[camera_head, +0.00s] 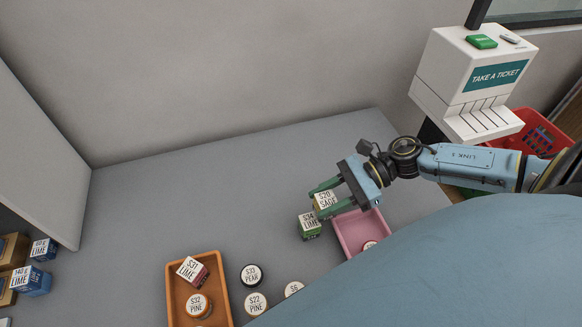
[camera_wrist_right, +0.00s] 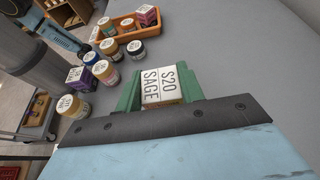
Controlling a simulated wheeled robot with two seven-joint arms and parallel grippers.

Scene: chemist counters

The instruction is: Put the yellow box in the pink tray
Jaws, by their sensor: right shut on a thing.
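My right gripper (camera_head: 316,204) is shut on a box with a white top label "S20 SAGE" (camera_head: 327,200). The right wrist view shows the same box (camera_wrist_right: 160,84) between the two green fingers. The pink tray (camera_head: 352,232) lies on the counter just right of and below the gripper in the head view. A white-lidded jar (camera_head: 370,245) is in it, and my own body hides its lower right part. My left gripper is not in view.
A green "S34 LIME" box (camera_head: 310,228) stands close beside the held box in the picture. An orange tray (camera_head: 174,292) holds a box and jars. Loose jars (camera_head: 251,275) stand right of it. A ticket machine (camera_head: 470,85) stands behind. The counter's middle left is clear.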

